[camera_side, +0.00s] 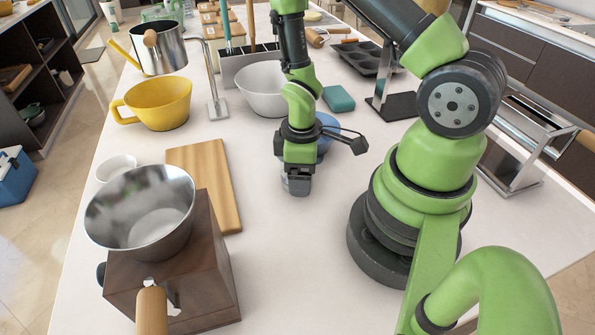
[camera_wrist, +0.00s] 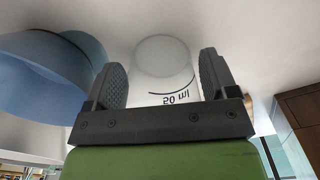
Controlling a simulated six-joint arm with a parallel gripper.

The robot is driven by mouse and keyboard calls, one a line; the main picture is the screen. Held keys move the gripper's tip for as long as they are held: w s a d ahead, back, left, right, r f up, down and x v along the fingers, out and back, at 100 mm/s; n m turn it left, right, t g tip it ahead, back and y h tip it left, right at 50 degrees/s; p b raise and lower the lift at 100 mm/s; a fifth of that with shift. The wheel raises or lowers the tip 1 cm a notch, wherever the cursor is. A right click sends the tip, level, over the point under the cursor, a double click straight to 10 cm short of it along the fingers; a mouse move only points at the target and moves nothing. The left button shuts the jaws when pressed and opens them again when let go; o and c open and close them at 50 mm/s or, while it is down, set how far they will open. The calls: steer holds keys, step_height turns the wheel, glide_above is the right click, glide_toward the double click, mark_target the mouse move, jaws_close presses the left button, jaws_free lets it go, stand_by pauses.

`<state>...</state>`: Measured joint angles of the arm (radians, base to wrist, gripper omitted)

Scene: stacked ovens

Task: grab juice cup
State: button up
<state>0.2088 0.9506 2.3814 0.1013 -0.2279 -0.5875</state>
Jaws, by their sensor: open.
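A clear, whitish cup (camera_wrist: 166,58) marked "50 ml" stands between the two black fingers of my gripper (camera_wrist: 164,78) in the wrist view. A finger is on each side of it, with a narrow gap visible to the right finger. My gripper is open and points down. In the side view my gripper (camera_side: 297,184) is low over the white counter at the middle, and it mostly hides the cup. I cannot tell whether any juice is in the cup.
A blue vessel (camera_wrist: 45,75) is close on the left in the wrist view; it shows behind my gripper (camera_side: 326,121) in the side view. A white bowl (camera_side: 262,90), yellow cup (camera_side: 160,105) and wooden board (camera_side: 203,180) stand around. The counter in front is clear.

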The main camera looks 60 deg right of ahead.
steer(key=c, duration=0.7)
steer(key=shift+r, duration=0.1)
